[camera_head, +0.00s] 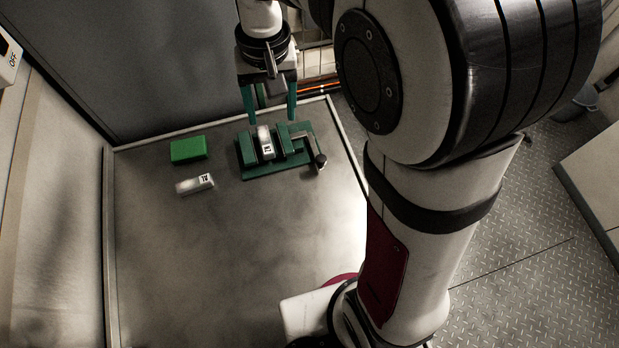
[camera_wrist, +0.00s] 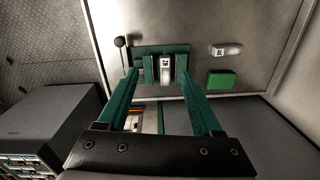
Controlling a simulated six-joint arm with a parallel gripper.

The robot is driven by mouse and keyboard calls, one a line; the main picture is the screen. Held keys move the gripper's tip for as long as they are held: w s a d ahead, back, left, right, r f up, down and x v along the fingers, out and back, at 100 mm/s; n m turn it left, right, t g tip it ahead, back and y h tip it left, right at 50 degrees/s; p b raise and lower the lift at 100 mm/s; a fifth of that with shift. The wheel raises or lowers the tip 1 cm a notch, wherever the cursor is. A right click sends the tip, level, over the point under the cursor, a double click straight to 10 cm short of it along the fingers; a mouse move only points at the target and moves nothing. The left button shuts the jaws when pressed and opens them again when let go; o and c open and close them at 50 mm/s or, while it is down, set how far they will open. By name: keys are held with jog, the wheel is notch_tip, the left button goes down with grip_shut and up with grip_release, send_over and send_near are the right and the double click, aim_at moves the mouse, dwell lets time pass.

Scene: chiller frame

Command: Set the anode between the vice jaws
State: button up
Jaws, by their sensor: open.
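The green vice (camera_head: 278,172) stands on the bench with its jaws apart. A pale metal block with a dark printed label (camera_head: 265,143) sits between the jaws; it also shows in the wrist view (camera_wrist: 165,76). A second, similar labelled block (camera_head: 195,184) lies on the bench left of the vice, and it also shows in the wrist view (camera_wrist: 226,49). I cannot read the labels well enough to tell which is the anode. My gripper (camera_head: 270,118) is open and empty, its green fingers above and behind the vice, apart from the block.
A green rectangular block (camera_head: 188,150) lies on the bench left of the vice. The vice's handle with a dark knob (camera_head: 320,160) sticks out on its right. A raised rim (camera_head: 222,123) edges the bench (camera_head: 225,260). The front of the bench is clear.

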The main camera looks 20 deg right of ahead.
jog(key=s+d+m+y, duration=0.1)
jog(key=s+m, duration=0.3)
jog(key=s, duration=1.7)
jog(key=shift+s+d, duration=0.3)
